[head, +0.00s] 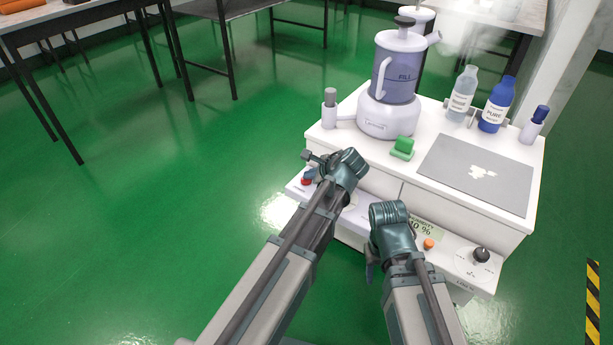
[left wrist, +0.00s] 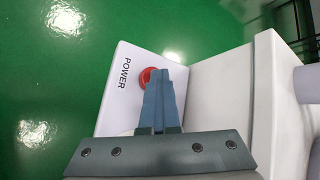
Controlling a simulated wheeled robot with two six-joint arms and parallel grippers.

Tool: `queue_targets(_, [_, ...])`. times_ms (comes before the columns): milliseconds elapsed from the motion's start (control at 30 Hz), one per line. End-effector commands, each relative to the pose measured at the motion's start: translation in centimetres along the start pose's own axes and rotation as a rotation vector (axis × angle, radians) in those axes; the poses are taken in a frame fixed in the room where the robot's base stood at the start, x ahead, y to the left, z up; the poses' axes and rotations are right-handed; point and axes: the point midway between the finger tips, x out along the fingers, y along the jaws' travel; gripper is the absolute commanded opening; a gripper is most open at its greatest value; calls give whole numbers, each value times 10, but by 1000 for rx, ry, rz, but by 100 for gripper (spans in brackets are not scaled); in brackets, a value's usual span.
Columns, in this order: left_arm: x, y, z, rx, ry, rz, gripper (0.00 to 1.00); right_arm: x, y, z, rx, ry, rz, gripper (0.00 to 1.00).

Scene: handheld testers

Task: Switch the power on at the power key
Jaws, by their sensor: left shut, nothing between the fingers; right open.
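The red power key (head: 307,178) sits at the left end of the white front panel. In the left wrist view the round red key (left wrist: 149,76) is beside the word POWER (left wrist: 124,73) on a white surface. My left gripper (head: 315,158) is shut and empty, close to the key. In the left wrist view its closed fingertips (left wrist: 163,72) partly cover the key's right side; I cannot tell whether they touch it. My right gripper (head: 371,262) is open, in front of the panel's middle, its fingers partly hidden by its own wrist.
The panel also has a display (head: 424,229), an orange button (head: 428,244) and a black knob (head: 481,255). On the white cabinet stand a tank device (head: 386,118), bottles (head: 496,104), a green block (head: 403,147) and a grey mat (head: 470,190). Green floor (head: 130,220) lies open to the left.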

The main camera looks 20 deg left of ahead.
Motion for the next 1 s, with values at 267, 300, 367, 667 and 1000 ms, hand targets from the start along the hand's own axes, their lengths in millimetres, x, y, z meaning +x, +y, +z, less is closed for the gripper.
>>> queue_targets(267, [3,3,-2,-5,6,11,0,3,0,0,0,0,0,50])
queue_targets(300, [3,3,-2,-5,6,11,0,3,0,0,0,0,0,50])
queue_targets(367, [3,3,-2,-5,6,11,0,3,0,0,0,0,0,50])
queue_targets(667, [-1,0,1,-5,6,12,0,-3,0,0,0,0,0,50])
queue_targets(1000, [-7,-4,5,-5,6,11,0,-12,1,1,0,0,0,50])
